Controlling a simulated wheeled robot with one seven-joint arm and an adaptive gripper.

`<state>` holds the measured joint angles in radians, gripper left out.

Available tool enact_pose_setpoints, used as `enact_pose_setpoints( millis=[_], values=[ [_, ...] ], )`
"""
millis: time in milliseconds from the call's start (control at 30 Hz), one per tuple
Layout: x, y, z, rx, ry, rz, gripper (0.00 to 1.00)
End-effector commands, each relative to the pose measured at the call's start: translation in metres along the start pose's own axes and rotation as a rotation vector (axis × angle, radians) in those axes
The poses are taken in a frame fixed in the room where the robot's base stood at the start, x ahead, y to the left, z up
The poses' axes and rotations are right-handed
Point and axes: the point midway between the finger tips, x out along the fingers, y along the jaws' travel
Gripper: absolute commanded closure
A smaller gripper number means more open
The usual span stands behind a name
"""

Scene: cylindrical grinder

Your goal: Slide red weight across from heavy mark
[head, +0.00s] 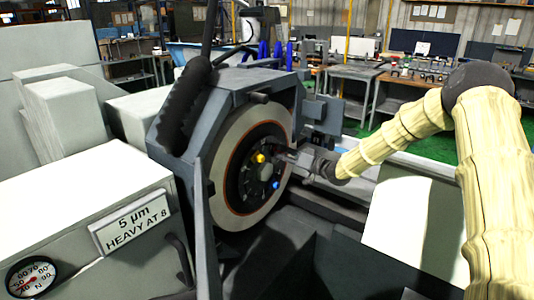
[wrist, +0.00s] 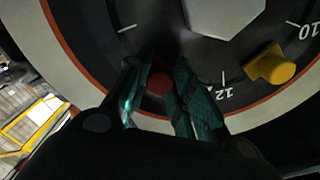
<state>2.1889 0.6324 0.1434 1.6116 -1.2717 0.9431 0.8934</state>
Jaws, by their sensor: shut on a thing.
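In the wrist view, the red weight (wrist: 159,79) sits on the dark numbered dial, left of the printed 12. My gripper (wrist: 157,70) has a finger on each side of it and is shut on it. A yellow weight (wrist: 272,65) sits to the right, between the 12 and 10 marks. In the head view, my gripper (head: 286,155) reaches the wheel face (head: 246,178) from the right. The yellow weight (head: 260,158) and a blue weight (head: 276,185) show there. The red weight is hidden there. The sign (head: 131,222) reads "5 µm HEAVY AT 8".
The grinder's grey wheel guard (head: 180,140) surrounds the wheel at its left and top. A round gauge (head: 31,278) is on the pale housing at the lower left. A large hexagonal nut (wrist: 226,15) is at the dial's centre. Workbenches (head: 350,82) stand behind.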

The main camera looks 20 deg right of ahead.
Motion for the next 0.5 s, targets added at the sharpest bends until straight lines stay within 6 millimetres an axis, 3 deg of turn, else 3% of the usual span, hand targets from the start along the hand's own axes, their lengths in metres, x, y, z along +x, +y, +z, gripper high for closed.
enact_pose_setpoints(
  millis=[133,500],
  values=[
    [-0.0074,0.0104,-0.001,-0.004,0.007,0.008,1.0],
    [-0.0101,0.015,0.0003,-0.004,0.006,0.011,1.0]
  ],
)
